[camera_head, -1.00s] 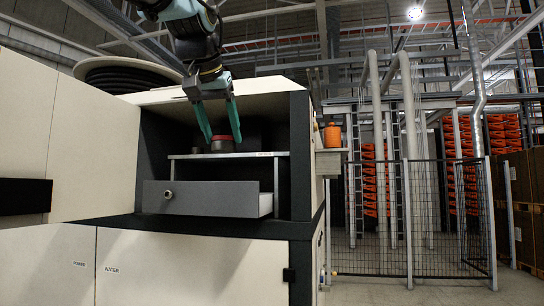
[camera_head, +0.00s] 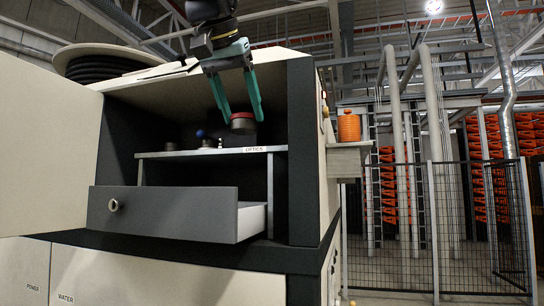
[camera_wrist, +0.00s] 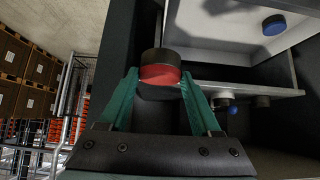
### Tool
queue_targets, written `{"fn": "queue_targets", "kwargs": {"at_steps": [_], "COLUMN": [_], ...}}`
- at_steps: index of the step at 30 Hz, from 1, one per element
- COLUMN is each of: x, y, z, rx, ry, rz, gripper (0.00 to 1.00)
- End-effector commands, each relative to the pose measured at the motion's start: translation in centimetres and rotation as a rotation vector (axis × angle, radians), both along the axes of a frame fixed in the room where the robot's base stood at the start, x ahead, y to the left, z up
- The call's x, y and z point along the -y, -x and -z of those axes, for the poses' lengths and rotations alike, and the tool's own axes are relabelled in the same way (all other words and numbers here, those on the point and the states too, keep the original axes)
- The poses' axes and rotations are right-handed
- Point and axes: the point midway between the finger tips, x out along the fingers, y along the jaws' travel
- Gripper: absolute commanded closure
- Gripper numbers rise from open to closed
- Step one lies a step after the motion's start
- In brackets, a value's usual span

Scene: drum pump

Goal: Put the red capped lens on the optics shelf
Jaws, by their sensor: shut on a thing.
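The red capped lens (camera_head: 243,122), a short dark cylinder with a red band, is held between the fingertips of my gripper (camera_head: 240,116). In the wrist view the lens (camera_wrist: 161,70) sits between both green fingers of my gripper (camera_wrist: 160,78). In the head view it appears above the right part of the optics shelf (camera_head: 225,152), with a visible gap under it. The shelf is a thin grey board with an "OPTICS" label on its front edge, inside the open cabinet. How deep over the shelf the lens is, I cannot tell.
A dark cylinder (camera_head: 171,147), a blue-topped piece (camera_head: 200,134) and a small pale piece stand on the shelf's left and middle. A grey drawer (camera_head: 165,213) is pulled out below. A blue disc (camera_wrist: 273,25) lies in it. The cabinet's right post (camera_head: 300,150) is close.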

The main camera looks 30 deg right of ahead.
Motion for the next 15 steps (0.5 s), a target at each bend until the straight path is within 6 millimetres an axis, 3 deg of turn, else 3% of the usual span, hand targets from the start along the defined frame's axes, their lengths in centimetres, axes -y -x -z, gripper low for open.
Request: {"fn": "queue_targets", "kwargs": {"at_steps": [5,15], "x": [1.0,7.0], "y": [-1.1,-7.1], "z": [-0.3,-0.5], "rx": [-0.002,-0.004], "ry": [-0.001,-0.001], "rz": [-0.001,0.001], "gripper": [1.00,1.00]}}
